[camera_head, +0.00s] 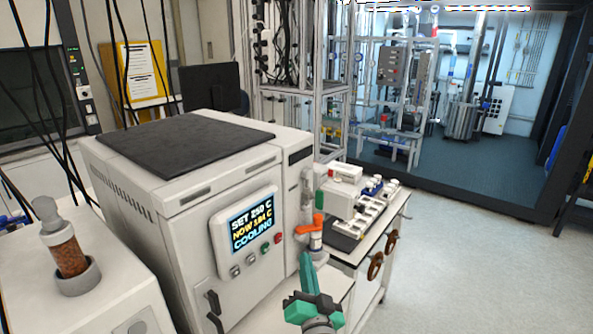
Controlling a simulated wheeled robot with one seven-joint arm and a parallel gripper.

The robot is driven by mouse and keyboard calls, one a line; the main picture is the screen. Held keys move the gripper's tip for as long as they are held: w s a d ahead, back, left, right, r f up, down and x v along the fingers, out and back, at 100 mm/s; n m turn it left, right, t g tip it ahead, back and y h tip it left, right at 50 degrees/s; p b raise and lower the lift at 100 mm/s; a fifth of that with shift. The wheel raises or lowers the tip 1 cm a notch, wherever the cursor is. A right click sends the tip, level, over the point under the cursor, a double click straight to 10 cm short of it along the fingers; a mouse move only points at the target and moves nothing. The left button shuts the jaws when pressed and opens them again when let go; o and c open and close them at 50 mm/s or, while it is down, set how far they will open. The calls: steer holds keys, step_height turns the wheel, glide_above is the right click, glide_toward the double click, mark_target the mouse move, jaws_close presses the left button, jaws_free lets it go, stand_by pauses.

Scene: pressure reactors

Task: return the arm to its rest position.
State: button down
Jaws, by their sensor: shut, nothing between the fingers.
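My gripper (307,257) shows at the bottom centre of the head view, with teal fingers and a black and teal body. Its fingers are shut together with nothing between them. They point up and away from me, in front of the right side of the white reactor cabinet (190,225). In the picture the fingertips are just below an orange valve handle (318,222) on a grey vertical pipe. I cannot tell how far apart in depth they are. The rest of my arm is mostly out of view below.
The cabinet's display (252,226) reads "SET 250 C", "NOW 184 C", "COOLING". A stoppered bottle (68,245) of brown granules stands at the left. A white bench (380,235) with brown handwheels (375,265) stands right of the cabinet. Open floor (480,270) lies at the right.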

steer(key=s+f+n+g+h, duration=0.1)
steer(key=s+f+g+h, duration=0.15)
steer(key=s+f, duration=1.75)
steer(key=s+f+n+g, duration=0.1)
steer(key=s+f+n, duration=0.2)
steer(key=s, duration=2.2)
steer(key=shift+a+n, duration=0.4)
steer(key=shift+n, duration=0.4)
